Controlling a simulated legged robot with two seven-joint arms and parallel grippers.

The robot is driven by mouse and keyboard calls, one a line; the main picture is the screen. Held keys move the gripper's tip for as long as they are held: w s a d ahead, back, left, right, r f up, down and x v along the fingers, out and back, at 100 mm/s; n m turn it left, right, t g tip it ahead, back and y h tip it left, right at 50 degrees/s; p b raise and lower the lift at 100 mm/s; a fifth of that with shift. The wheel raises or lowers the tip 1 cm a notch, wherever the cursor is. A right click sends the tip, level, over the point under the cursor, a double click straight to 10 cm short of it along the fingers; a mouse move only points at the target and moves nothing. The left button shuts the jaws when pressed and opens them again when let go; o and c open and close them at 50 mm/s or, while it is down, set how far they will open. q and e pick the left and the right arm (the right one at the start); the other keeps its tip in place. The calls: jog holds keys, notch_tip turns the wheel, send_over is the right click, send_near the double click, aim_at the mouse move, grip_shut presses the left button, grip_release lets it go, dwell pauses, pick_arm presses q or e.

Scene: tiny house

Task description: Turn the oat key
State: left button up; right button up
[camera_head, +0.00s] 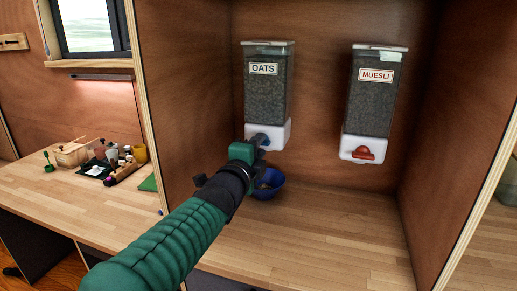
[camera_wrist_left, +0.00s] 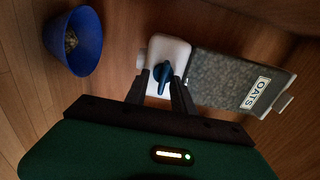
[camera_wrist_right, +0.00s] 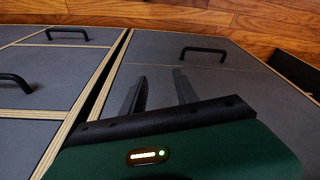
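The oats dispenser (camera_head: 266,85) hangs on the cabinet's back wall, a clear box with an OATS label and a white base (camera_head: 280,133). Its blue key (camera_head: 259,139) is on the base front, partly behind my left gripper (camera_head: 260,144). In the left wrist view the blue key (camera_wrist_left: 162,75) lies between the two fingertips (camera_wrist_left: 160,78), with gaps showing at its sides. A blue bowl (camera_head: 270,186) stands on the counter below, partly hidden by my arm; some oats show in it in the left wrist view (camera_wrist_left: 75,45). My right gripper (camera_wrist_right: 160,85) is open and empty.
A muesli dispenser (camera_head: 371,95) with a red key (camera_head: 363,153) hangs to the right. Cabinet walls close in both sides. The wooden counter (camera_head: 330,225) is clear right of the bowl. Dark drawers (camera_wrist_right: 200,70) with handles lie before my right gripper.

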pick_arm(q)
jog(key=v, duration=1.6)
jog(key=shift+s, duration=0.35)
jog(key=shift+a, duration=0.1)
